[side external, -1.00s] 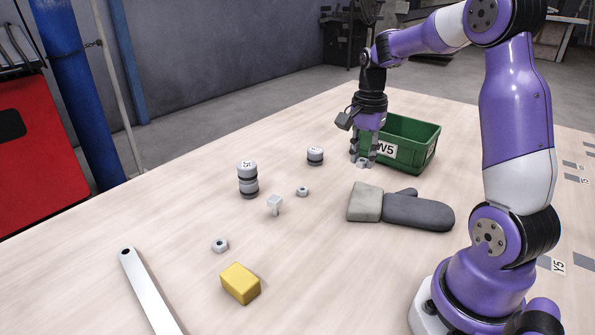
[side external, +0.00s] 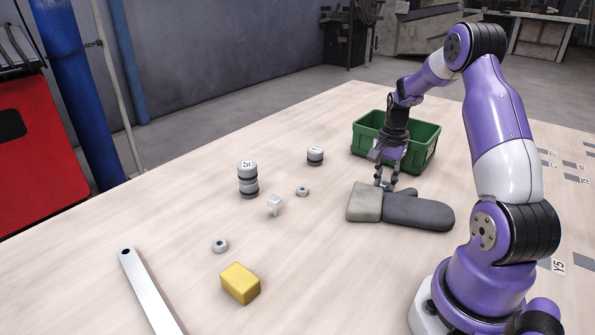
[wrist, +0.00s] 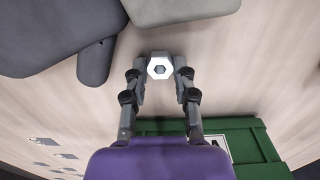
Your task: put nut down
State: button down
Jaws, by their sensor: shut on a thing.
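My gripper (side external: 386,183) is shut on a hex nut (wrist: 160,68), which shows between the two fingertips in the wrist view, its hole facing the camera. In the side view the fingers point down just behind the grey oven mitt (side external: 418,210), close to its pale cuff (side external: 365,202), and in front of the green bin (side external: 425,150). The held nut is small and partly covered there. I cannot tell how far it is above the table. Two other nuts lie on the table, one (side external: 302,191) near the middle and one (side external: 220,246) nearer the front.
A stack of grey cylinders (side external: 248,181), a single cylinder (side external: 315,156) and a small pale T-shaped part (side external: 274,204) stand to the left. A yellow block (side external: 240,284) and a long metal bar (side external: 148,290) lie at the front.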

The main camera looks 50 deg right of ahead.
jog(key=shift+f, duration=0.15)
jog(key=c, duration=0.7)
grip_release()
jog(key=shift+o, duration=0.2)
notch_tip(320, 180, up, 12)
jog(key=a+r+n+t, duration=0.2)
jog(key=a+n, duration=0.4)
jog(key=a, duration=0.5)
jog(key=a+r+n+t+h, duration=0.1)
jog(key=a+r+n, duration=0.3)
jog(key=a, duration=0.6)
jog(key=n, duration=0.2)
jog(key=shift+s+a+r+n+t, duration=0.2)
jog(key=shift+a+r+n+t, duration=0.1)
jog(key=shift+a+n+t, duration=0.1)
jog(key=shift+o, duration=0.6)
jog(key=s+a+f+n+t+y, duration=0.1)
jog(key=s+a+n, duration=0.2)
jog(key=a+n, duration=0.1)
jog(key=shift+s+a+f+n+t, duration=0.2)
jog(key=shift+a+n+t, duration=0.1)
jog(key=shift+a, duration=0.35)
jog(key=shift+s+a+f+n, duration=0.1)
jog(key=shift+s+a+n, duration=0.1)
jog(key=shift+a+n, duration=0.1)
